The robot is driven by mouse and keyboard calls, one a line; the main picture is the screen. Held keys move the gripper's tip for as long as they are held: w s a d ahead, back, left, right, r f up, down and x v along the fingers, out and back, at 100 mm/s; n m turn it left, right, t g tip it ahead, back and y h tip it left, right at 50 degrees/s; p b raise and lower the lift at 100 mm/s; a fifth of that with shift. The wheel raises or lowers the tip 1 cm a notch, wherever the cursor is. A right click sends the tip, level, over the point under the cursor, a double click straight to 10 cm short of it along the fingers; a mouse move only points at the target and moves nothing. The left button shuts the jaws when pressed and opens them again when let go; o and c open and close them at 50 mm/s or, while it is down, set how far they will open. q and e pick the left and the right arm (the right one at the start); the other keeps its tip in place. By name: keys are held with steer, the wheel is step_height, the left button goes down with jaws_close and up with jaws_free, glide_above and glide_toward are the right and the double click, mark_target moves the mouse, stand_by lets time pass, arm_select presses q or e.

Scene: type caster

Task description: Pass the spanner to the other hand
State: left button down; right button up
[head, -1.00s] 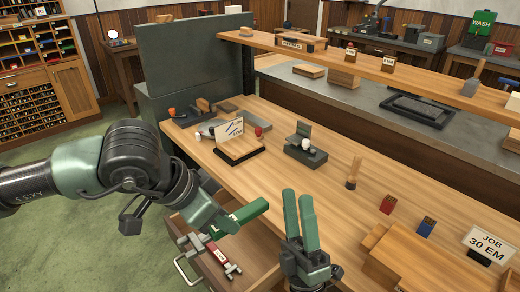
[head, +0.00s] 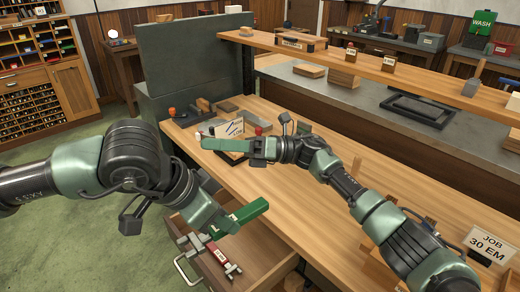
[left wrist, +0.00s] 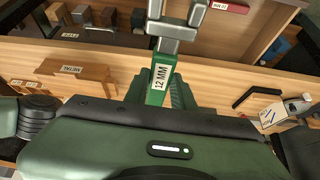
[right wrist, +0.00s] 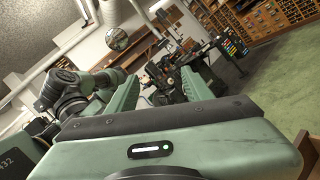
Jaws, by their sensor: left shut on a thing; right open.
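The green-handled spanner (left wrist: 161,84), with a "12 MM" label and a grey open-ended head, is held in my left gripper (left wrist: 178,90). In the head view its bright green handle (head: 250,211) lies slantwise above the open drawer, in my left gripper (head: 228,222). The gripper's fingers hide part of the handle. My right gripper (head: 226,147) is above the left part of the bench, pointing left, higher in the picture than the spanner and apart from it. In the right wrist view its fingers (right wrist: 150,92) stand apart with nothing between them.
The open drawer (head: 256,262) below my left gripper holds a red tool (head: 219,256) with a white label. A sign card (head: 230,128) and small items stand on the bench behind my right gripper. A grey-green panel (head: 195,65) closes off the bench's far left.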

steer(key=s+r+n+g+h, duration=0.3)
steer(key=s+n+h, duration=0.1)
steer(key=n+h, duration=0.15)
steer(key=n+t+h, duration=0.2)
steer(key=n+h, duration=0.5)
steer(key=h, duration=0.4)
glide_toward(240, 212)
step_height(240, 212, up, 3)
steer(key=x, duration=0.7)
steer(key=d+x, duration=0.1)
steer(key=x, duration=0.3)
steer(key=shift+w+f, duration=0.25)
steer(key=shift+f, duration=0.1)
steer(key=shift+c, duration=0.3)
jaws_close()
arm_select(q)
steer(key=c, duration=1.1)
jaws_free()
